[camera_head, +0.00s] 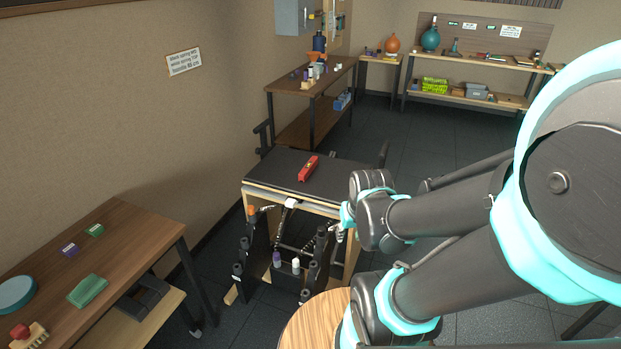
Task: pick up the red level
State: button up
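The red level (309,169) is a small red bar. It lies on the black padded top (277,172) of the reformer tower, near the middle of the picture. My gripper (339,233) is small in view at the end of my arm, in front of the tower and to the lower right of the level. It is apart from the level. Its fingers are too small and partly hidden by my arm to tell whether they are open or shut.
A wooden table (150,232) with a green cloth (88,290) stands at the left. A round wooden top (308,322) is below my arm. A workbench (332,82) stands behind the tower, and shelves (480,101) line the back wall. Dark floor (440,135) is open behind my arm.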

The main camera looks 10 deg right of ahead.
aim_at(309, 166)
jog(key=k+j+u, duration=0.1)
jog(key=k+u, duration=0.25)
jog(key=k, duration=0.15)
jog(key=k+j+u, duration=0.2)
jog(key=k+u, duration=0.15)
jog(key=i+l+u, duration=0.2)
jog(key=l, duration=0.25)
jog(key=l+u, duration=0.15)
jog(key=l, duration=0.35)
jog(key=i+l+u, duration=0.2)
jog(key=l, duration=0.3)
jog(key=i+l, duration=0.1)
jog(key=l, duration=0.45)
jog(key=i+l, duration=0.1)
jog(key=l, duration=0.95)
jog(key=i+l, duration=0.15)
jog(key=l, duration=0.4)
jog(key=i+l, duration=0.1)
jog(key=l, duration=0.4)
